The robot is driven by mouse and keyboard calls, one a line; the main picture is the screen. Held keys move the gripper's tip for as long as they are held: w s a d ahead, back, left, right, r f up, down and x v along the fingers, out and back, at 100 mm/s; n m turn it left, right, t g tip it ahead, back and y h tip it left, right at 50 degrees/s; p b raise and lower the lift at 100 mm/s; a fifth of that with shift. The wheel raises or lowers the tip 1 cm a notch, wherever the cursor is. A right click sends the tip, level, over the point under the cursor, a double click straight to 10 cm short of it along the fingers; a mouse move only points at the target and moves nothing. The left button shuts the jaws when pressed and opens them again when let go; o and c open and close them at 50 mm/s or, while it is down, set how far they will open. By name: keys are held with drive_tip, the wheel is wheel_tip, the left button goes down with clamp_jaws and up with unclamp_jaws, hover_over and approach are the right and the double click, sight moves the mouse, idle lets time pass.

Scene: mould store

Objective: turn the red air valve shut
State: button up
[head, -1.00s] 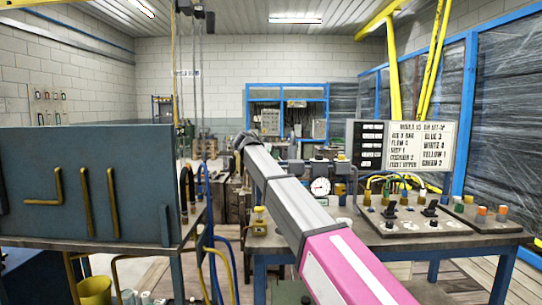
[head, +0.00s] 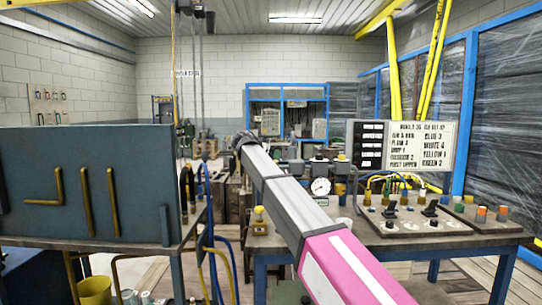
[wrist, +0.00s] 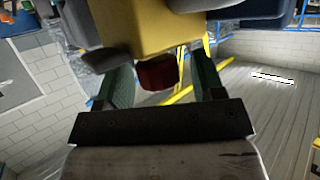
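The red valve part (wrist: 157,73) shows in the wrist view as a small dark red block under a yellow body (wrist: 150,28). My gripper (wrist: 161,66) has two green fingers set wide apart, one on each side of the red part. Gaps show between the red part and both fingers, so the gripper is open and not closed on it. Whether the fingertips reach past it is hard to tell, as the yellow body hides their ends. In the head view my arm hides the gripper, and I cannot make out the red valve there.
A bench (head: 470,243) at the right carries a gauge (head: 320,187), a control panel with knobs, hoses and a lettered board (head: 420,146). A large blue-grey plate (head: 90,185) stands on a table at the left. A yellow bucket (head: 94,290) is below it.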

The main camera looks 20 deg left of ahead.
drive_tip(key=v, duration=1)
drive_tip(key=shift+s, duration=0.4)
drive_tip(key=shift+a+r, duration=0.1)
drive_tip(key=shift+a, duration=0.05)
